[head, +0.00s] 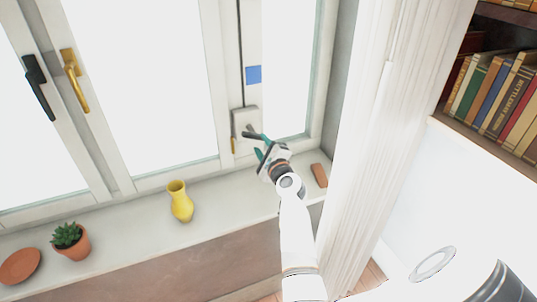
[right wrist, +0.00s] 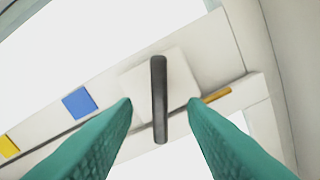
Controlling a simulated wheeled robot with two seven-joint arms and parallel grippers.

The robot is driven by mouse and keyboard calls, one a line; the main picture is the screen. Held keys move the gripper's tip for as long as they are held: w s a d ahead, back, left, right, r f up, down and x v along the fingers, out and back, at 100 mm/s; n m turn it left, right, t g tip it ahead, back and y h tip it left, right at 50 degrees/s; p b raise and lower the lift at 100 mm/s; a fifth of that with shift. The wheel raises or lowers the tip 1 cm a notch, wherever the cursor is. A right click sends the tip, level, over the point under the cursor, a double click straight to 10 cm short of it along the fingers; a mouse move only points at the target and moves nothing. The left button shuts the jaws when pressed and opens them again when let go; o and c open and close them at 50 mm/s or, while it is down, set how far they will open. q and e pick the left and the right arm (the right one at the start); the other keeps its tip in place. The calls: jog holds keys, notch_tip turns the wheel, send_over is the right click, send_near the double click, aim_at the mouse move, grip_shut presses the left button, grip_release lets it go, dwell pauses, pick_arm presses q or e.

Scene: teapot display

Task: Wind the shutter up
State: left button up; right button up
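A pale winder box (head: 245,122) is fixed to the window post, and a dark crank handle (head: 252,133) sticks out of it. In the right wrist view the handle (right wrist: 159,98) is a dark grey bar standing in front of the pale box (right wrist: 182,78). My right gripper (head: 263,146) is at the handle. Its two teal fingers (right wrist: 160,103) are open, one on each side of the bar, with a visible gap on both sides. A blue mark (head: 254,74) sits above the box beside a dark vertical line; it also shows in the wrist view (right wrist: 80,102). My left gripper is not in view.
A yellow vase (head: 181,203), a potted succulent (head: 70,240) and a terracotta dish (head: 20,266) stand on the sill (head: 130,222). A small brown block (head: 319,175) lies right of my gripper. A white curtain (head: 375,130) and bookshelf (head: 490,95) stand at right.

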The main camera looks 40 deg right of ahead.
jog(key=v, duration=0.5)
